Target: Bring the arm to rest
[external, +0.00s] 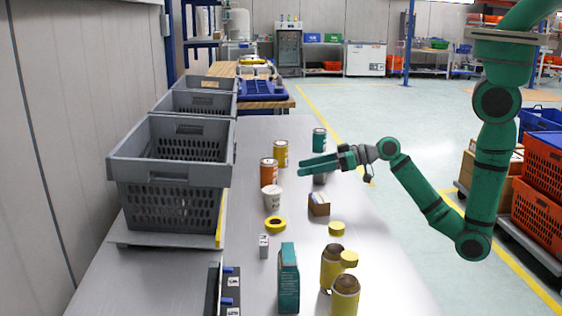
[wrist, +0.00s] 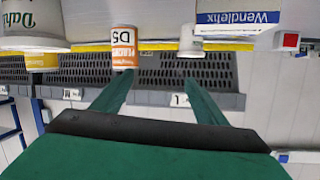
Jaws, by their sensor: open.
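My green arm reaches in from the right in the external view, bent at the elbow. My gripper (external: 302,166) is level above the table (external: 262,133), its fingers pointing left toward the grey crates. It is open, and I see nothing held in it. In the wrist view the two green fingers (wrist: 157,82) are spread apart. An orange-and-white can (wrist: 123,48) and a white cup (wrist: 190,42) show beyond them. In the external view the orange can (external: 269,173) and the white cup (external: 271,198) stand left of the fingertips.
Grey crates (external: 170,172) line the table's left side. Yellow (external: 281,154) and teal (external: 319,140) cans stand behind my gripper. A small brown box (external: 319,205), yellow tape roll (external: 276,225), teal carton (external: 288,280) and yellow-banded jars (external: 345,294) are nearer. Orange totes (external: 540,225) stand right.

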